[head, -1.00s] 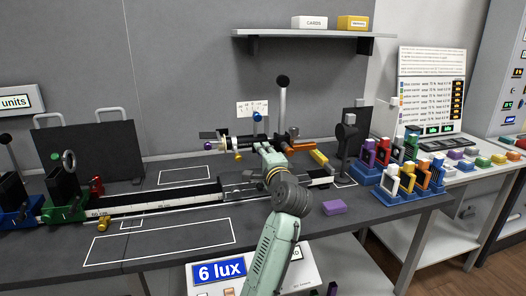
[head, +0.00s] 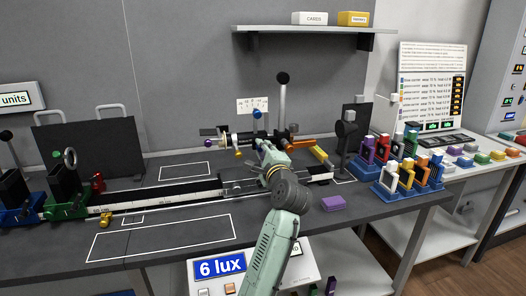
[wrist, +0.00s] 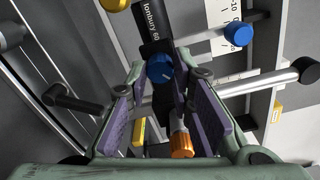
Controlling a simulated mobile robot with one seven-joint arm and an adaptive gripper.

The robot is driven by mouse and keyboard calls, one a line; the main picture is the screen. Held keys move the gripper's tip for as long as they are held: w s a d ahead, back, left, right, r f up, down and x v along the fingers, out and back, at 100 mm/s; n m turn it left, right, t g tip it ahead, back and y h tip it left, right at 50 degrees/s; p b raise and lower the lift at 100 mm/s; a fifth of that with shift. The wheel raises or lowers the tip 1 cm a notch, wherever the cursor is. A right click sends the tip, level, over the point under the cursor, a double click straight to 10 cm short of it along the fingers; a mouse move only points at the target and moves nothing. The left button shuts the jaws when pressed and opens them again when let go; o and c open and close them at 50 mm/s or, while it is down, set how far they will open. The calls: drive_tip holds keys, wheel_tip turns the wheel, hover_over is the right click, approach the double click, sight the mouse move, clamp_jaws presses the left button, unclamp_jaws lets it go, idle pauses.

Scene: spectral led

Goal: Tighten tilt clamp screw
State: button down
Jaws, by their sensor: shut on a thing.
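My gripper (wrist: 160,80) reaches into the mount on the optical rail, its purple pads on either side of a blue knob (wrist: 160,68) at the fingertips. It is shut on this knob, which sits in front of a black tube with white lettering (wrist: 155,22). In the head view my gripper (head: 268,150) is at the mount's front, and its fingers hide the held knob. A second blue knob (wrist: 238,33) on a rod is at the upper right; it also shows in the head view (head: 257,114). An orange knob (wrist: 182,145) lies lower, between the pads.
A post with a black ball (head: 283,78) rises behind the mount, near a white scale card (head: 252,106). A purple block (head: 333,202) lies right of my arm. Coloured holders (head: 412,172) stand farther right.

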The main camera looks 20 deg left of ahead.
drive_tip(key=c, duration=1.4)
unclamp_jaws()
drive_tip(key=v, duration=1.2)
